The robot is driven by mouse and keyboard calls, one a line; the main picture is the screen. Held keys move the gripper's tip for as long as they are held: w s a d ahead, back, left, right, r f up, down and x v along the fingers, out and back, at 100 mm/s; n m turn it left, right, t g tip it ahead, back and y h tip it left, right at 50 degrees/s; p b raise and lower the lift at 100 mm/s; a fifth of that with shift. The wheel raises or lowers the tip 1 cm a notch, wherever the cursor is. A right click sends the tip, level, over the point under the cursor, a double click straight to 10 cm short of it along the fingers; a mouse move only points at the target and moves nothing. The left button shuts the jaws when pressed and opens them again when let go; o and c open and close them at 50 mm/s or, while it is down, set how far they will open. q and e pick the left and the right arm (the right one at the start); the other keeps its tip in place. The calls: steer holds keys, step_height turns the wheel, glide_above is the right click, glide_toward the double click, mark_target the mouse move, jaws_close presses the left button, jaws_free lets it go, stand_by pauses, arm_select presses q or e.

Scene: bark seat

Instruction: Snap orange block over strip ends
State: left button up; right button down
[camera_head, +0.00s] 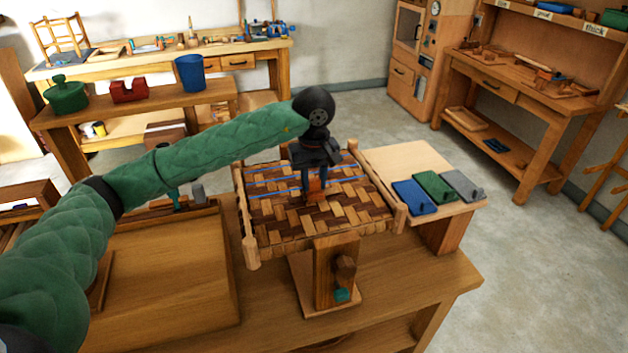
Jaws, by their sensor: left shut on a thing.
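My left gripper (314,186) points down over the woven seat and is shut on the orange block (315,190). The block is small and sits between the fingertips, at or just above the weave; I cannot tell if it touches. The seat (275,232) is a square wooden frame with light and dark brown strips, held on a wooden stand (327,262). Blue lines (270,182) run across its far half, on both sides of the gripper. The strip ends under the block are hidden by the gripper. My right gripper is not in view.
A side board (400,158) at the seat's right holds a blue (413,198), a green (434,187) and a grey block (462,185). A large wooden tray (175,285) lies at the left. Bench room is clear at the front right.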

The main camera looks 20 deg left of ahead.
mark_target(314, 179)
arm_select(q)
steer(key=shift+f+b, duration=0.15)
steer(key=shift+b, duration=0.2)
stand_by(1.1)
steer(key=o, duration=1.6)
steer(key=shift+r, duration=3.5)
